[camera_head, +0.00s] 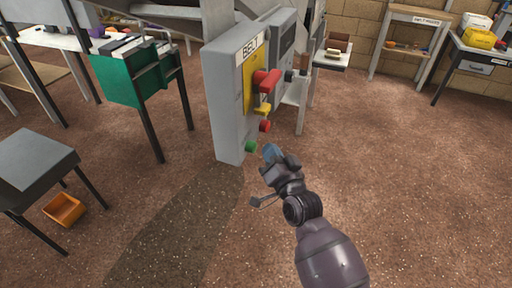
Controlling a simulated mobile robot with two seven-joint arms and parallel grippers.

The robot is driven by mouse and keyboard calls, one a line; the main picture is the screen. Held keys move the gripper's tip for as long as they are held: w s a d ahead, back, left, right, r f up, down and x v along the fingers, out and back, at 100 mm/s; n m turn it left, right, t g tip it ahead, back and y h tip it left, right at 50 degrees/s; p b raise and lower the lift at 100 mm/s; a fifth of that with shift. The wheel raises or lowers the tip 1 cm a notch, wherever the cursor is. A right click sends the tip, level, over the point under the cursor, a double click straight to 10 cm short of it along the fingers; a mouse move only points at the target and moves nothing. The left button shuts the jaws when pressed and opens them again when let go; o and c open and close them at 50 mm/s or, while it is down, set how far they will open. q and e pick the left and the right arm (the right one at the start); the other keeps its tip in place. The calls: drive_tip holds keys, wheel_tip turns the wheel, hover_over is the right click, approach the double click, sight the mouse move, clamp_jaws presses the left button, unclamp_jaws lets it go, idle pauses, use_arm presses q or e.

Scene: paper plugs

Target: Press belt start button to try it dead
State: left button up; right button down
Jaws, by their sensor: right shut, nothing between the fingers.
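The grey control box (222,125) labelled BELT stands upright at the centre top. A green button (250,147), which looks like the belt start button, sits low on its front face. A red button (265,126) is above it, and a red handle (266,82) on a yellow plate is higher still. My right gripper (270,152) is shut and empty, with its tip just right of the green button. I cannot tell whether it touches the button. My left gripper is not in view.
A green bin (125,82) on a dark-legged stand is left of the box. A grey table (35,168) and an orange bin (64,209) are at the left. Benches line the back wall. The floor at right is clear.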

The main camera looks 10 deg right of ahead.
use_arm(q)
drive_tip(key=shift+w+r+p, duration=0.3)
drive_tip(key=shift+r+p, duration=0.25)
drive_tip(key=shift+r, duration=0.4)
use_arm(e)
drive_tip(key=s+d, duration=0.1)
drive_tip(key=d, duration=0.1)
drive_tip(key=s+d, duration=0.2)
drive_tip(key=shift+w, duration=0.1)
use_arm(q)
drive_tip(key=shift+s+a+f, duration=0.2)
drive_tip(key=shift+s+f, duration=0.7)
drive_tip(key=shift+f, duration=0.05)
use_arm(e)
drive_tip(key=s+d+f+n+g+h, duration=0.2)
drive_tip(key=s+d+f+n+g, duration=0.1)
drive_tip(key=s+f, duration=0.6)
drive_tip(key=s+d+f+n+g+h, duration=0.1)
drive_tip(key=s+d+f+n+g, duration=0.2)
drive_tip(key=s+f, duration=0.6)
drive_tip(key=s+d+g, duration=0.2)
drive_tip(key=s, duration=0.5)
drive_tip(key=shift+s+d+h, duration=0.25)
drive_tip(key=shift+d+h, duration=0.15)
